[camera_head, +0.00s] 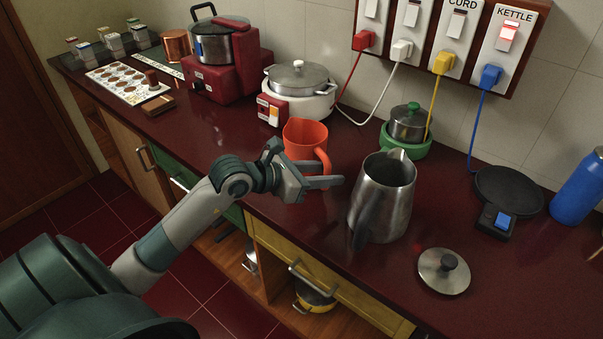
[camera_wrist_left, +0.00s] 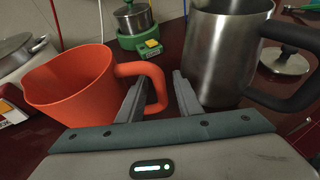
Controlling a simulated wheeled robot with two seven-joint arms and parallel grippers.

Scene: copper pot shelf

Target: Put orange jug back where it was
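The orange jug (camera_head: 304,140) stands upright on the dark red counter, its handle toward my left gripper (camera_head: 326,184). The jug (camera_wrist_left: 72,88) fills the left of the left wrist view. There my gripper (camera_wrist_left: 158,88) is open. One finger appears to lie inside the handle loop and the other outside it, with the handle's outer bar between them. I cannot tell if either finger touches the handle. My right gripper is not in view.
A steel kettle (camera_head: 382,197) stands close to the right of the fingers, its lid (camera_head: 444,271) on the counter nearby. A white cooker (camera_head: 299,97) and a green-based pot (camera_head: 407,125) are behind. A black kettle base (camera_head: 508,191) is at right.

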